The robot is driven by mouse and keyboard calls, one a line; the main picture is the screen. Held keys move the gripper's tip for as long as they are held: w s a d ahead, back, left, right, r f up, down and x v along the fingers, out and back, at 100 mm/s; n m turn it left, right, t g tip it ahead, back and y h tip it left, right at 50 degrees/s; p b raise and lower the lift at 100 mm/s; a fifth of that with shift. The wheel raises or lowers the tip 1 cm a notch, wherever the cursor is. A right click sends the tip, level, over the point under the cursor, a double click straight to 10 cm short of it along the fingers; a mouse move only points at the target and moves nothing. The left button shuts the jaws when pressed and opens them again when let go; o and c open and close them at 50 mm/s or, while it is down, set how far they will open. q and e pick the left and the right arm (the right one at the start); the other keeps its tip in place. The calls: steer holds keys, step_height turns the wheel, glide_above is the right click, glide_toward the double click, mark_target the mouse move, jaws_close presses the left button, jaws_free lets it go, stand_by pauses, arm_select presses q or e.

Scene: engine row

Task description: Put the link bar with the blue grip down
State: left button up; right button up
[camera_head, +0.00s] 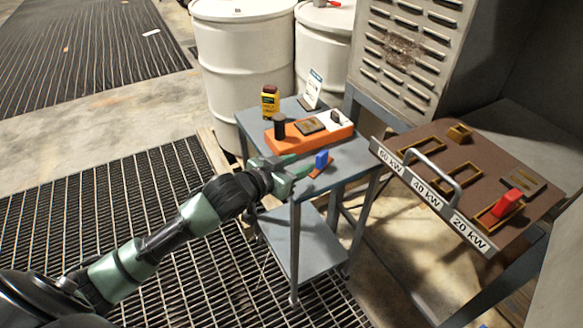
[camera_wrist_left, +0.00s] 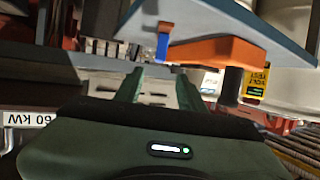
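The link bar with the blue grip (camera_head: 321,159) rests on the blue-grey side table (camera_head: 349,161), near its front edge, copper bar down and grip up. In the left wrist view, which appears upside down, the blue grip (camera_wrist_left: 162,47) shows beyond the fingertips. My left gripper (camera_head: 295,168) is just left of the grip in the head view. Its two green fingers (camera_wrist_left: 159,72) are spread and hold nothing; a gap shows between them and the grip. My right gripper is not in view.
An orange block with a black knob (camera_head: 310,137), a yellow bottle (camera_head: 270,102) and a small card (camera_head: 313,88) stand on the table. Right of it is a brown panel (camera_head: 432,138) with a handle, kW labels and a red grip (camera_head: 507,203). White drums (camera_head: 243,55) stand behind.

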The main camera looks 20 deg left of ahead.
arm_select(q)
steer(key=v, duration=0.2)
steer(key=shift+s+a+r, duration=0.1)
steer(key=shift+s, duration=0.25)
steer(key=s+d+f+g+y, duration=0.1)
steer(key=s+f+g, duration=0.3)
steer(key=s, duration=0.6)
steer(key=s+d+f+n+g+y, duration=0.1)
steer(key=s+f+g, duration=0.2)
steer(key=s+f, duration=0.55)
steer(key=s+d+f+g+y, duration=0.1)
steer(key=s+f+g+y, duration=0.2)
steer(key=s, duration=0.8)
step_height(320, 180, down, 25)
steer(key=g+h, duration=0.1)
steer(key=s+a+f+g, duration=0.1)
steer(key=s+a+f, duration=0.2)
steer(key=s+f, duration=1.4)
steer(key=shift+s+f, duration=0.2)
steer(key=shift+s, duration=0.15)
